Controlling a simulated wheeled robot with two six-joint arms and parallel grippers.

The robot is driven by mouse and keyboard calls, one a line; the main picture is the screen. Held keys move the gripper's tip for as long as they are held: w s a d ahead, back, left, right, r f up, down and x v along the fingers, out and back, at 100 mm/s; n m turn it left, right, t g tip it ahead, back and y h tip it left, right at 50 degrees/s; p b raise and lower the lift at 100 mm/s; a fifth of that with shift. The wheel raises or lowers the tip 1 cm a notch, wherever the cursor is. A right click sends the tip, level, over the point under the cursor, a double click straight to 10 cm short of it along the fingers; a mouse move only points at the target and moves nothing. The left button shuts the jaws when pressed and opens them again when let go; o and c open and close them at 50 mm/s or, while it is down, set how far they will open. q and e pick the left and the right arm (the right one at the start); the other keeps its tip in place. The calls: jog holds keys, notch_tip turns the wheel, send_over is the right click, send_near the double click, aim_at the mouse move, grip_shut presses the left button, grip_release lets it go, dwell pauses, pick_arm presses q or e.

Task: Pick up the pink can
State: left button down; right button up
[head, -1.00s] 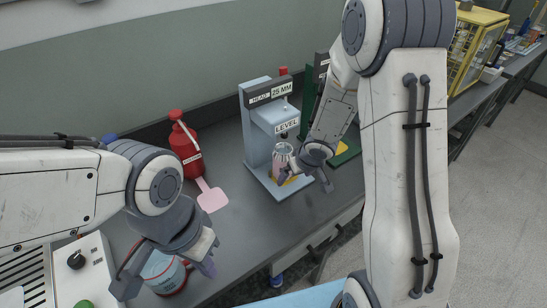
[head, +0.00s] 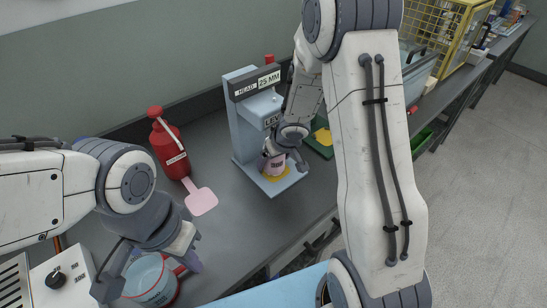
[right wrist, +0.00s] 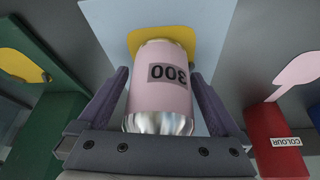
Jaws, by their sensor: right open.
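The pink can (head: 276,166) stands upright on the base of the pale blue seamer stand marked 25 MM. Part of the can is hidden by the gripper in the head view.
The blue stand (head: 243,125) rises behind the can. A red bottle (head: 168,150) and a pink paddle (head: 202,201) are to its left. A green stand (right wrist: 40,110) is close by. A yellow cage (head: 450,50) is farther along the bench.

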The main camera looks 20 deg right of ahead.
grip_shut()
jog(key=shift+r, duration=0.15)
dwell(0.4)
